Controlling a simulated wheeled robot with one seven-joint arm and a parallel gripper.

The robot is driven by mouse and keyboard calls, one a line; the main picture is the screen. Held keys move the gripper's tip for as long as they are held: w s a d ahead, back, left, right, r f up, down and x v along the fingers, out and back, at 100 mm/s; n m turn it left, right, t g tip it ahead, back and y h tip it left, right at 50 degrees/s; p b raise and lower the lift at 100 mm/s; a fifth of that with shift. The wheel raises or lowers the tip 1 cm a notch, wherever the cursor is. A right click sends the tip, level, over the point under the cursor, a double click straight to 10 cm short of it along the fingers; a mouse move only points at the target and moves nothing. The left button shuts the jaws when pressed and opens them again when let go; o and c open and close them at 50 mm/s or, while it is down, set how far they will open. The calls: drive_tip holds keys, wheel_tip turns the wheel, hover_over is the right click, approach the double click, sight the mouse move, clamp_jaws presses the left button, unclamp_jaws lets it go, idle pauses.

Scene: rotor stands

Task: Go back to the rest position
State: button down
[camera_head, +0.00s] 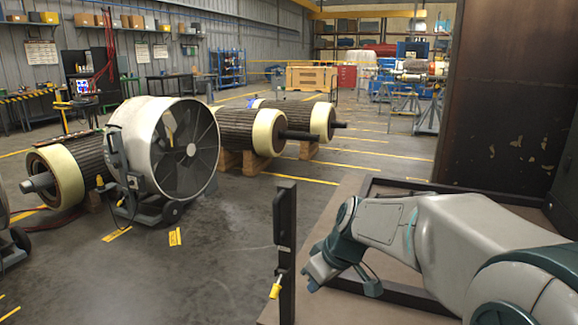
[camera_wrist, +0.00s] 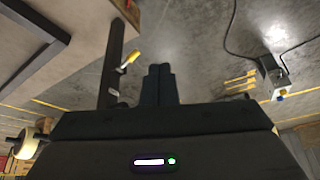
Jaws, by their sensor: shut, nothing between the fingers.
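My gripper shows in the wrist view (camera_wrist: 159,84) with its two dark fingers together and nothing between them. In the head view my arm reaches in from the lower right, bent at the elbow, with its wrist end pointing down just right of a dark upright post (camera_head: 286,235). In the wrist view the post (camera_wrist: 112,62) lies left of the fingers, apart from them. A yellow-handled item (camera_head: 275,289) hangs on the post; it also shows in the wrist view (camera_wrist: 130,58).
A dark metal frame (camera_head: 480,197) and a tall dark panel (camera_head: 515,95) stand close on the right. A large drum fan (camera_head: 185,145) and several rotors, one a cream-ended rotor (camera_head: 268,132), stand left and beyond. Grey floor (camera_head: 225,255) is clear left of the post.

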drive_tip(key=s+d+r+m+h+p, duration=0.1)
drive_tip(key=s+d+r+m+p, duration=0.3)
drive_tip(key=s+r+p, duration=0.4)
drive_tip(key=s+d+r+m+h+p, duration=0.2)
drive_tip(key=s+d+r+m+p, duration=0.2)
drive_tip(key=s+r+p, duration=0.4)
drive_tip(key=shift+s+d+r+m+g+h+p, duration=0.3)
drive_tip(key=shift+s+d+p, duration=0.3)
drive_tip(key=shift+s, duration=0.55)
drive_tip(key=shift+d, duration=0.1)
